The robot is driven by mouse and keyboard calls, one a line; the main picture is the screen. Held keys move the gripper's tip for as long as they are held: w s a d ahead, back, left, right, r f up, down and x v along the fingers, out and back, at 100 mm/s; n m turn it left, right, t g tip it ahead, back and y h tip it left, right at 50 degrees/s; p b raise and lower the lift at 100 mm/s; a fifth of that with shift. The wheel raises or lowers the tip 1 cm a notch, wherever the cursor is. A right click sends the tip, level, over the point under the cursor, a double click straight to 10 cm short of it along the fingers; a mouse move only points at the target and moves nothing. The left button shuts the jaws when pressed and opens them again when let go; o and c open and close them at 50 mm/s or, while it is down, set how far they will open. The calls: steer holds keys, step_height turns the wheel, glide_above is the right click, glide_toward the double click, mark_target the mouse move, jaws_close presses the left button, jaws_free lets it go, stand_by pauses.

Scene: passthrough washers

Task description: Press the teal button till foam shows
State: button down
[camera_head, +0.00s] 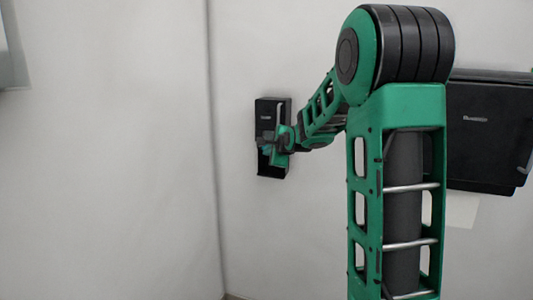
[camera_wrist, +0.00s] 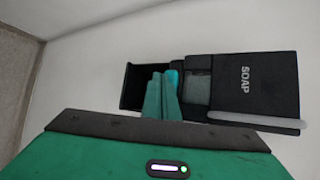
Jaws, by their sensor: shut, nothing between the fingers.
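A black soap dispenser (camera_wrist: 252,86) marked SOAP is fixed to the wall, and it lies sideways in the wrist view. It also shows in the head view (camera_head: 266,108), left of my arm. A small bright teal button (camera_wrist: 173,77) shows at the dispenser's middle, partly hidden behind my fingers. My gripper (camera_wrist: 159,78) is shut and empty, its green fingers pointing at the dispenser right beside the button. Whether the fingertips touch the button I cannot tell. In the head view my gripper (camera_head: 267,147) covers the dispenser's lower middle.
The dispenser's open lower bay (camera_wrist: 134,88) looks dark inside. A grey bar (camera_wrist: 252,121) runs along the dispenser's edge. A wide black wall unit (camera_head: 488,130) hangs to the right, partly behind my arm. The wall left of the dispenser is bare up to the corner.

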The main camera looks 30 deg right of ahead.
steer(key=shift+w+d, duration=0.15)
steer(key=shift+d, duration=0.15)
steer(key=shift+w+d, duration=0.5)
steer(key=shift+d, duration=0.15)
stand_by(1.5)
steer(key=shift+s+a, duration=0.75)
steer(key=shift+a, duration=0.2)
steer(key=shift+a, duration=0.1)
steer(key=shift+s+a, duration=0.8)
steer(key=shift+a, duration=0.15)
steer(key=shift+s+a, duration=0.75)
steer(key=shift+a, duration=0.2)
